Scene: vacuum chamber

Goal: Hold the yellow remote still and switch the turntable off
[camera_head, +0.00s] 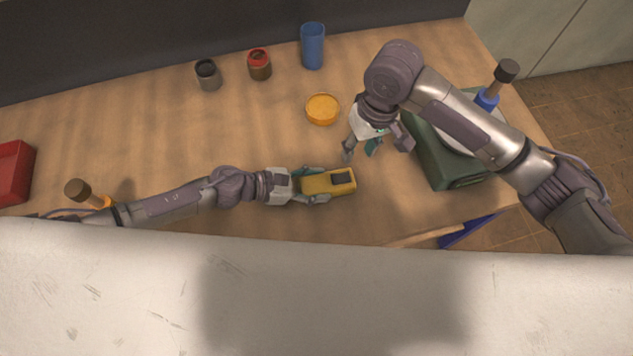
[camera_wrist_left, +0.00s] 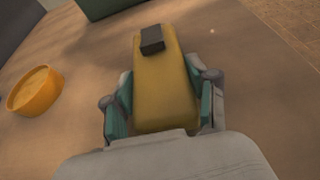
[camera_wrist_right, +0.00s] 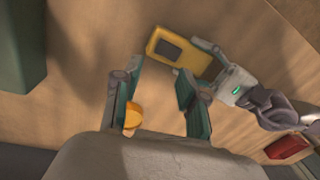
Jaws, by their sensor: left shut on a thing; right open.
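The yellow remote (camera_head: 320,181), with a dark raised block (camera_head: 341,178) near its far end, lies low over the table's middle. My left gripper (camera_head: 316,184) is shut on it from the left. The left wrist view shows the fingers (camera_wrist_left: 161,72) on both long sides of the remote (camera_wrist_left: 165,95). My right gripper (camera_head: 361,152) is open and empty, above and to the right of the remote. In the right wrist view the remote (camera_wrist_right: 200,64) lies beyond the open fingers (camera_wrist_right: 162,70). The turntable, a green box (camera_head: 446,160) with a pale disc, is partly hidden by my right arm.
A blue cup (camera_head: 313,46), a red-topped jar (camera_head: 259,64), a dark jar (camera_head: 208,75) and an orange dish (camera_head: 322,108) stand at the back. A blue item with a dark top (camera_head: 497,83) stands by the disc. A red box (camera_head: 12,172) is far left.

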